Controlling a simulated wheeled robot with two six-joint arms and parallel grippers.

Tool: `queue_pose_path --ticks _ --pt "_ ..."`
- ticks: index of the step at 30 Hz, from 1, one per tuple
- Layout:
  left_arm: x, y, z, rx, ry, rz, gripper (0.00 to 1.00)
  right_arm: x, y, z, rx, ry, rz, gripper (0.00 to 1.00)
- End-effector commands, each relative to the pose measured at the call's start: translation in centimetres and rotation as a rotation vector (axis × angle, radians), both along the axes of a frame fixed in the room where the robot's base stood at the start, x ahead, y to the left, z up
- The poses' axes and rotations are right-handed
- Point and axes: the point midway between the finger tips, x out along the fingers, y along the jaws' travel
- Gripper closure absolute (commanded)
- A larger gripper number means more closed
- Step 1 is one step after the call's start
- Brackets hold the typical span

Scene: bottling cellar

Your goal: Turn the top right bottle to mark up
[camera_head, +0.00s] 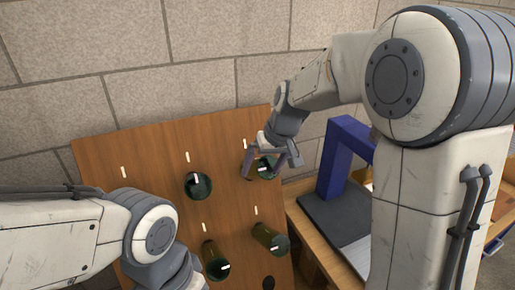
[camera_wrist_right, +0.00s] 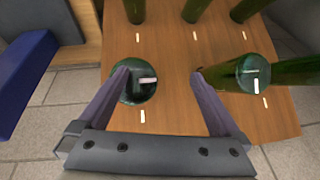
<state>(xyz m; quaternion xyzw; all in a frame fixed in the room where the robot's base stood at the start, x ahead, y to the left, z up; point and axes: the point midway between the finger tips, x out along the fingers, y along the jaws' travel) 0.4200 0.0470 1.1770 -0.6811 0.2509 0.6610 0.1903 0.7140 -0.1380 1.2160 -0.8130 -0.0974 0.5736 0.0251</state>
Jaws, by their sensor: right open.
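The top right bottle (camera_head: 262,168) sits in the wooden board, its round dark green base facing out with a white mark. In the right wrist view the same bottle (camera_wrist_right: 131,92) has its mark lying sideways, pointing right, while the board's white tick is below it. My right gripper (camera_head: 271,157) is open at this bottle. In the right wrist view my gripper (camera_wrist_right: 158,76) has its fingers apart, with the left finger overlapping the bottle's edge and a wide gap to the right finger. Contact cannot be told. My left arm enters at lower left; its gripper is out of frame.
The board (camera_head: 130,160) leans near a block wall. The neighbouring top bottle (camera_head: 198,189) and two lower bottles (camera_head: 213,262), (camera_head: 266,237) protrude from it. A blue frame (camera_head: 336,160) stands on a bench to the right.

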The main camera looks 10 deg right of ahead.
Motion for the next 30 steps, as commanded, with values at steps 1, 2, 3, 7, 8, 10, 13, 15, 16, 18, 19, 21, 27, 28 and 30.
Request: queue_pose_path --ticks 1,2,3,7,8,10,13,15,16,18,19,21,27,28,30 --pt "0.0 0.0 1.3 0.001 0.001 0.0 0.5 1.3 -1.6 1.3 0.003 -0.013 -0.032 0.0" --pt "0.0 0.0 1.5 0.001 0.001 0.0 0.5 1.8 -2.1 1.5 0.004 -0.02 -0.043 0.0" --pt "0.0 0.0 1.7 0.001 0.001 0.0 0.5 2.4 -2.8 1.7 0.005 -0.027 -0.055 0.0" --pt "0.0 0.0 2.0 0.001 0.001 0.0 0.5 3.3 -3.6 1.5 0.005 -0.036 -0.069 0.0" --pt "0.0 0.0 2.0 0.001 0.001 0.0 0.5 3.5 -3.6 1.3 0.006 -0.038 -0.069 0.0" --pt "0.0 0.0 2.2 0.001 0.001 0.0 0.5 3.8 -3.3 0.4 0.007 -0.035 -0.069 0.0" --pt "0.0 0.0 2.8 0.001 0.001 -0.001 0.5 4.4 -2.9 -1.2 0.006 -0.034 -0.067 0.0" --pt "0.0 0.0 3.2 0.001 0.001 -0.002 0.5 4.9 -2.7 -2.4 0.007 -0.034 -0.067 0.0" --pt "0.0 0.0 3.3 0.001 0.001 -0.002 0.5 5.1 -2.6 -3.0 0.006 -0.034 -0.067 0.0" --pt "0.0 0.0 3.6 0.001 0.001 -0.003 0.5 5.6 -2.3 -4.1 0.006 -0.035 -0.067 0.0" --pt "0.0 0.0 3.7 0.001 0.001 -0.003 0.5 5.8 -2.2 -4.6 0.006 -0.034 -0.067 0.0" --pt "0.0 0.0 4.0 0.001 0.0 -0.004 0.5 6.2 -2.0 -5.7 0.005 -0.035 -0.067 0.0" --pt "0.0 0.0 4.3 0.001 0.0 -0.004 0.5 7.0 -1.7 -7.5 0.006 -0.038 -0.066 0.0" --pt "0.0 0.0 4.3 0.001 0.0 -0.004 0.5 7.0 -1.7 -7.6 0.006 -0.038 -0.066 0.0" --pt "0.0 0.0 4.3 0.001 0.0 -0.004 0.5 7.1 -1.6 -7.7 0.006 -0.04 -0.066 0.0"
